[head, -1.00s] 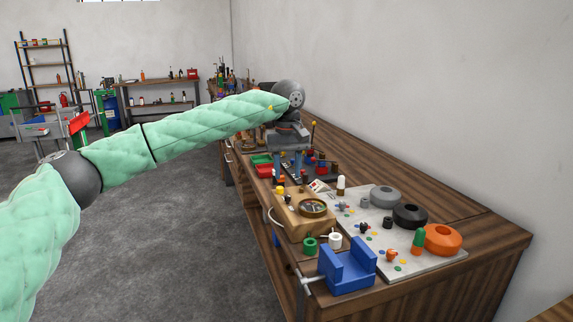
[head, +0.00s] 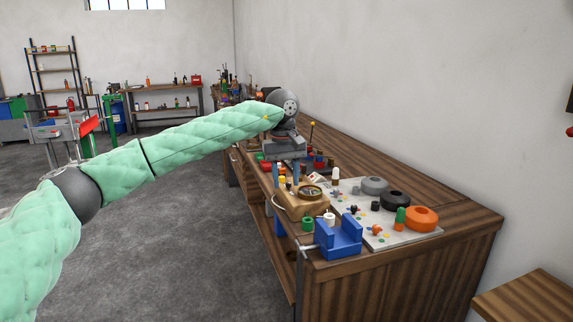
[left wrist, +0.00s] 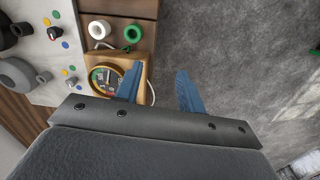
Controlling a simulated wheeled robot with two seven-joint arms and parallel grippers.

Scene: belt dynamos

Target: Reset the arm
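My left arm reaches in from the left in the head view, over the wooden workbench (head: 455,222). My left gripper (head: 286,172) points down with its blue fingers apart, just behind the wooden box with a round dial (head: 302,202). In the left wrist view my left gripper (left wrist: 158,88) is open and empty. One finger overlaps the edge of the dial box (left wrist: 108,82); the other is over the grey floor. I cannot tell whether a finger touches the box. My right gripper is not in view.
A blue cradle (head: 340,238) stands at the bench's near edge, beside green (head: 307,224) and white spools (head: 329,218). A pale board (head: 395,238) holds grey, black and orange (head: 421,217) rings. Another wooden surface (head: 530,300) is at lower right.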

